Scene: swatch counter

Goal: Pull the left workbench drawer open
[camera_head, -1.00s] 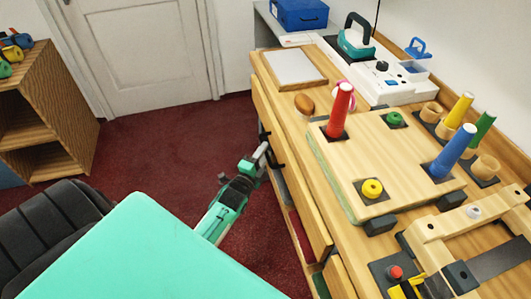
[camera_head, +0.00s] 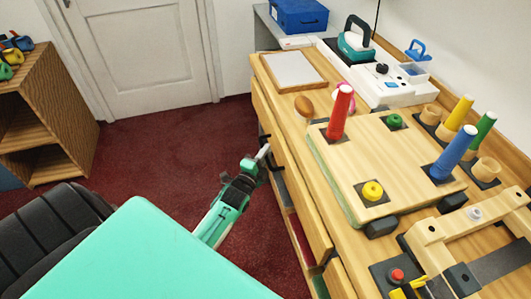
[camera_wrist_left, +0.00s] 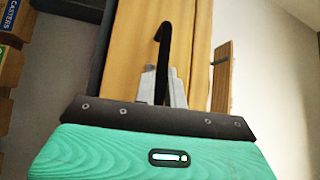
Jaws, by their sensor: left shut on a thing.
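The wooden workbench (camera_head: 408,222) runs along the right side of the head view, with wooden drawer fronts (camera_head: 293,185) along its left side. My left gripper (camera_head: 264,152) is at the far part of that side, at a dark drawer handle. In the left wrist view my left gripper (camera_wrist_left: 162,92) has its grey fingers on both sides of the black hooked handle (camera_wrist_left: 163,38), shut on it. The wooden drawer front (camera_wrist_left: 140,45) stands behind the handle. How far this drawer is out cannot be told. My right gripper is out of view.
A shelf unit (camera_head: 45,115) stands at left near a black chair (camera_head: 60,230). Red carpet (camera_head: 165,150) lies clear between. Boxes (camera_wrist_left: 10,65) show at left in the wrist view.

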